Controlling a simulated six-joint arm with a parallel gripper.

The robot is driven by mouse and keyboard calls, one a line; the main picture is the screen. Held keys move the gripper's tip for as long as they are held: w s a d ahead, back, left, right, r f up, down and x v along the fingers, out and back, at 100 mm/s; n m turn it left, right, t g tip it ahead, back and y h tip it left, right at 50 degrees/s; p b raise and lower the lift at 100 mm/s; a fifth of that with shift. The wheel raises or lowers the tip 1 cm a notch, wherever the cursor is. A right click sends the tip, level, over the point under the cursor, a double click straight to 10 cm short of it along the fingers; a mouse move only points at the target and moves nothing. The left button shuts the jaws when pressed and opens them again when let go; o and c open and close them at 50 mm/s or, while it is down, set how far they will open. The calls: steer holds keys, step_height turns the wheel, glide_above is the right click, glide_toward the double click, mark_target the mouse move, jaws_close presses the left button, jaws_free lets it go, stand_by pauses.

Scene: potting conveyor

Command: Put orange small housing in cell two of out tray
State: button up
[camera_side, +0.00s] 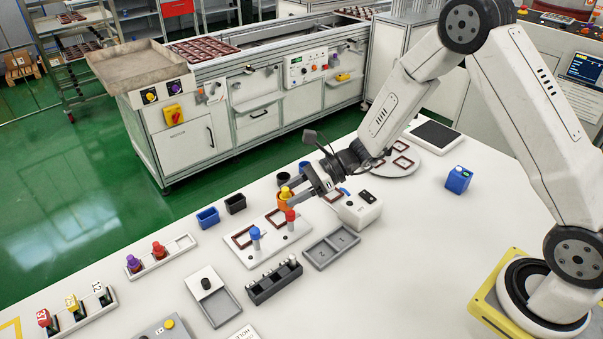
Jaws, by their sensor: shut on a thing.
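My gripper (295,196) is over the white fixture plate (268,247) in the middle of the table, its jaws shut on the orange small housing (283,205). A yellow part shows at the top of the housing. The fingers hide part of it, and I cannot tell whether its underside touches the plate. A grey tray with two cells (318,262) lies to the right and nearer the camera; both cells look empty. I can read no label that marks it as the out tray, nor which cell is two.
Red-topped (290,216) and blue-topped (255,234) pegs stand near the gripper. A white box (362,208) is right of it. A black rack (273,285) stands in front. Blue (208,218) and black (235,204) bins lie left. The right front table is clear.

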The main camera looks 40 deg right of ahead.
mark_target(330, 255)
steer(key=s+d+f+m+t+h, duration=0.2)
steer(key=s+m+t+h, duration=0.1)
steer(key=s, duration=0.6)
steer(key=shift+s+d+m+t, duration=0.2)
steer(key=shift+s+m+t, duration=0.2)
steer(key=shift+m+t, duration=0.5)
steer(key=shift+f, duration=0.15)
steer(key=shift+f, duration=1.95)
steer(key=shift+f, duration=2)
steer(key=o, duration=1.2)
steer(key=shift+f, duration=0.15)
